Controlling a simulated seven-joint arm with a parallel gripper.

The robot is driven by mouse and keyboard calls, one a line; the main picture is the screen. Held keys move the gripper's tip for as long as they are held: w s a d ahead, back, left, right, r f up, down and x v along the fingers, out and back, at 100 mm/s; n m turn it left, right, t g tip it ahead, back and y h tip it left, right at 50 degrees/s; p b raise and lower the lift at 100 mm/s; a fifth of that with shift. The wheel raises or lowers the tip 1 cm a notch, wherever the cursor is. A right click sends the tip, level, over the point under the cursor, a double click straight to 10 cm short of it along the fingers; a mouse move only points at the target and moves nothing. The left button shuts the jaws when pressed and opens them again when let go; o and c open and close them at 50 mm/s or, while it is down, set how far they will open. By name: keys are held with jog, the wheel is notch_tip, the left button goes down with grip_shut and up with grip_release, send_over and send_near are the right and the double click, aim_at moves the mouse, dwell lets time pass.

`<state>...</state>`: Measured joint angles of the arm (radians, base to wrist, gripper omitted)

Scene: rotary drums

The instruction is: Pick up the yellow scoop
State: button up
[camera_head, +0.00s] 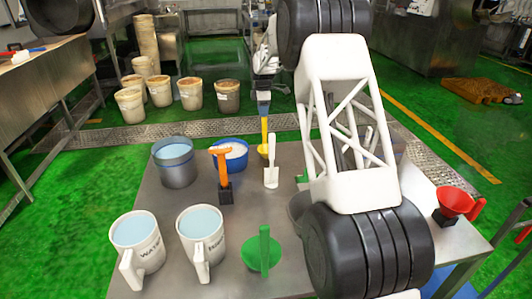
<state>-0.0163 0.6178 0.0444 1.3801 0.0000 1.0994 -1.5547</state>
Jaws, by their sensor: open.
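The yellow scoop (264,136) stands at the far side of the metal table, its handle upright and its small bowl low, near the blue bowl. My gripper (264,101) is at the top of the yellow handle, coming from above. It is open; whether its fingers are around the handle or just above it is too small to tell. My own arm covers the right middle of the table.
Nearby are a white scoop (271,169), an orange scoop (222,165) and a blue bowl (243,165) of white material. A grey pot (177,173), two white mugs (139,252) (203,250), a green scoop (263,252) and a red scoop (455,201) share the table (165,208).

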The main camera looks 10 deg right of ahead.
jog(key=shift+f, duration=0.45)
jog(key=shift+f, duration=0.1)
send_over(263, 135)
jog(key=shift+w+f, duration=0.2)
jog(key=shift+f, duration=1.05)
jog(key=shift+w+f, duration=0.2)
jog(key=shift+f, duration=1.05)
jog(key=shift+c, duration=0.2)
grip_shut()
